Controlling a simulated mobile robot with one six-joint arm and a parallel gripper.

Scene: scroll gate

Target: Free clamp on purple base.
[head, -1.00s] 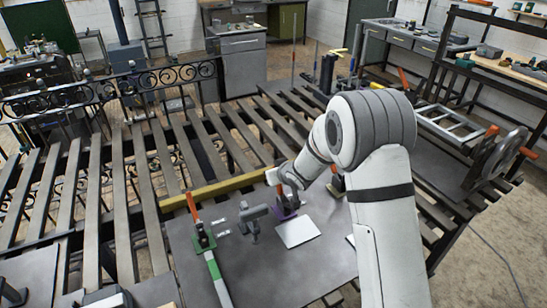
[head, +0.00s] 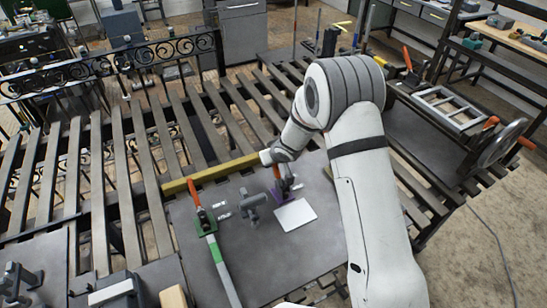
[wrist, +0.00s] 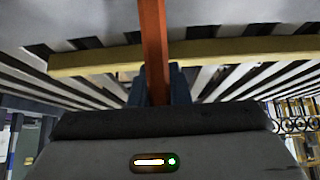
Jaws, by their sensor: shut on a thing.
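The clamp on the purple base (head: 270,196) stands on the dark metal plate (head: 240,250), left of my forearm in the head view. My gripper hides part of the clamp in the head view, and the clamp's pressing tip cannot be made out.
A clamp on a green base (head: 203,222) with an orange handle stands to the left. A grey fixture (head: 251,203) stands between the two clamps. A yellow bar (head: 212,174) lies behind them; a white plate (head: 295,214) lies in front. Slatted bench surrounds the plate.

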